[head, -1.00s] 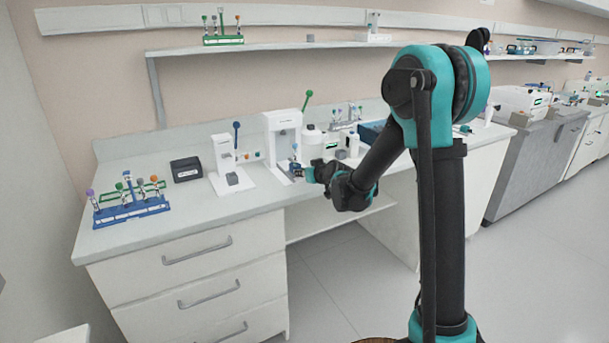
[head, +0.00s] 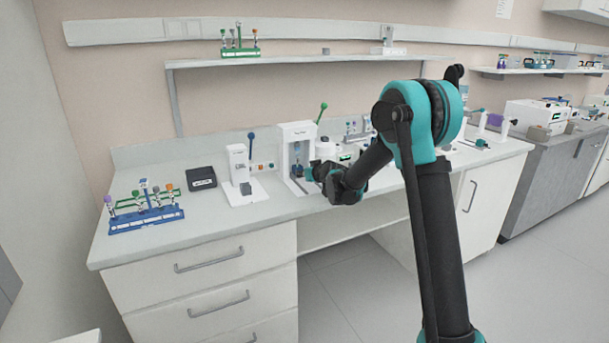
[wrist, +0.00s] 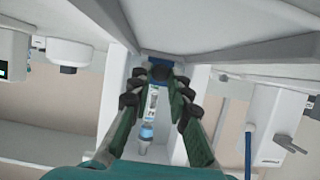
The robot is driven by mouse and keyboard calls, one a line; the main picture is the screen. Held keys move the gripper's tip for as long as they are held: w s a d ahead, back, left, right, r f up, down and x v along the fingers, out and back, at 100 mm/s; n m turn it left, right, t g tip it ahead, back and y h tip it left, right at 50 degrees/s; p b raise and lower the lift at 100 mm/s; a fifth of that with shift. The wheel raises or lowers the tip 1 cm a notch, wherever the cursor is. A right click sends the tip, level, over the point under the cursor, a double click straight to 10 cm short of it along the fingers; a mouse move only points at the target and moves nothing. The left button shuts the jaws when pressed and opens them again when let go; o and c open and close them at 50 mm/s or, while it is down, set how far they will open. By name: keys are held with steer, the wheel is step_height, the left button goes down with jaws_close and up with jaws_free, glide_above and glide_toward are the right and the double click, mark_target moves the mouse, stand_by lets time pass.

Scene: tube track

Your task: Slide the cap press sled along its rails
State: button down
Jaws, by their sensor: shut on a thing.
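The cap press (head: 298,134) is a white frame with a green lever (head: 322,112), standing on the left bench. Its sled (head: 297,171) is a small dark blue block low in the frame's opening. My gripper (head: 311,174) reaches it from the front right. In the wrist view, my gripper (wrist: 160,88) has its fingers closed in on the blue sled (wrist: 160,62), between the white walls of the press. A tube (wrist: 151,105) with a blue band shows between the fingers.
A white device with a blue lever (head: 239,167) stands left of the press. A dark box (head: 201,177) and a blue rack (head: 146,219) of capped tubes are farther left. A shelf (head: 290,62) runs above. The bench front edge is clear.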

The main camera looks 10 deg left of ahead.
steer(key=c, duration=1.4)
jaws_free()
steer(key=shift+w+a, duration=0.1)
steer(key=shift+w, duration=0.05)
steer(key=v, duration=1.2)
steer(key=s+d+f+m+g+h, duration=0.2)
steer(key=s+d+f, duration=0.3)
steer(key=s+d, duration=0.5)
steer(key=s+d+f+m+g+h, duration=0.2)
steer(key=s+d+f, duration=0.3)
steer(key=s+d, duration=0.4)
steer(key=s+d+f+m+g+h, duration=0.2)
steer(key=s+d+f, duration=0.4)
steer(key=s, duration=1.3)
steer(key=shift+s+d+m+g+h, duration=0.15)
steer(key=shift+d+h, duration=0.1)
steer(key=shift+d, duration=0.5)
steer(key=shift+s+d+m+g+h, duration=0.1)
steer(key=shift+d+g+h, duration=0.1)
steer(key=shift+d, duration=0.6)
steer(key=shift+s+d+m+g+h, duration=0.15)
steer(key=shift+d+h, duration=0.1)
steer(key=shift+d, duration=0.5)
